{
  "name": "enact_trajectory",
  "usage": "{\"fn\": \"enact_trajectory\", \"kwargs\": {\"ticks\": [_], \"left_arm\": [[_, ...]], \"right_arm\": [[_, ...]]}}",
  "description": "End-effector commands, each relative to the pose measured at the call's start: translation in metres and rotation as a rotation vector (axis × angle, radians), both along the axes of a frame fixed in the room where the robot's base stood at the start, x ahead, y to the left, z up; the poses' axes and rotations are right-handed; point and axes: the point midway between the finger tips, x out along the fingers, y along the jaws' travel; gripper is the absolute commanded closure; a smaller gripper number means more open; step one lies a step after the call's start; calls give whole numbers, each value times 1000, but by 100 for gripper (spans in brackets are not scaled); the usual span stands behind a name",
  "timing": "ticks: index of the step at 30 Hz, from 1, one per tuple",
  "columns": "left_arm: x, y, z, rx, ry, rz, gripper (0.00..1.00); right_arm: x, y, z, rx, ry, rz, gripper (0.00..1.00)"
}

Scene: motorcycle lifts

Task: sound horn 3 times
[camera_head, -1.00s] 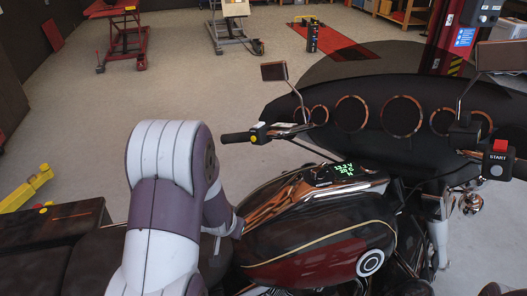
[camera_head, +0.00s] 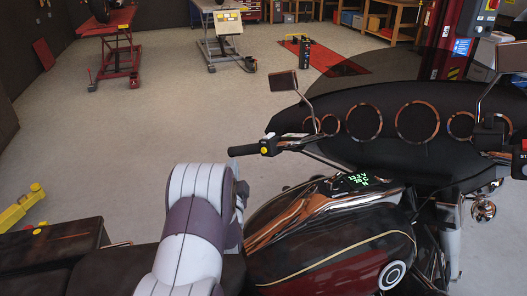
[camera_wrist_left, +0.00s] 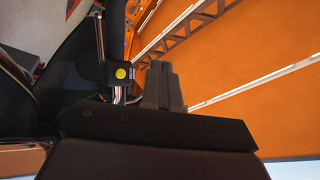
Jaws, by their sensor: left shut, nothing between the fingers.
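The yellow round button (camera_head: 264,150) sits on the black switch box of the left handlebar, beside its black grip (camera_head: 243,151). In the left wrist view the yellow button (camera_wrist_left: 121,73) shows just left of my left gripper's fingertips (camera_wrist_left: 160,75). The fingers are shut and empty. They look apart from the button, but the depth is hard to judge. In the head view my left gripper (camera_head: 241,190) is partly hidden behind my white and purple arm, below the left grip. My right gripper is out of view.
The motorcycle's tank (camera_head: 335,255) and lit green display (camera_head: 353,180) lie right of my arm. A mirror (camera_head: 284,82) rises above the left handlebar. A red START switch box (camera_head: 522,157) is at the right edge. Open floor lies left of the bike.

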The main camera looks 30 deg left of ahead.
Motion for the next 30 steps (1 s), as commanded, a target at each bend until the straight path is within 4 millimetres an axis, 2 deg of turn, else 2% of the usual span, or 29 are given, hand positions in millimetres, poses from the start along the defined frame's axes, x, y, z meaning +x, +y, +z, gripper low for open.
{"fn": "enact_trajectory", "kwargs": {"ticks": [8,21,30], "left_arm": [[9,-2,-2,-2,0,-3,100],[69,-10,-13,-3,0,-2,100],[86,-13,-12,-3,-1,-1,100]], "right_arm": [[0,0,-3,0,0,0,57],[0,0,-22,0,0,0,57],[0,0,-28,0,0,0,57]]}}
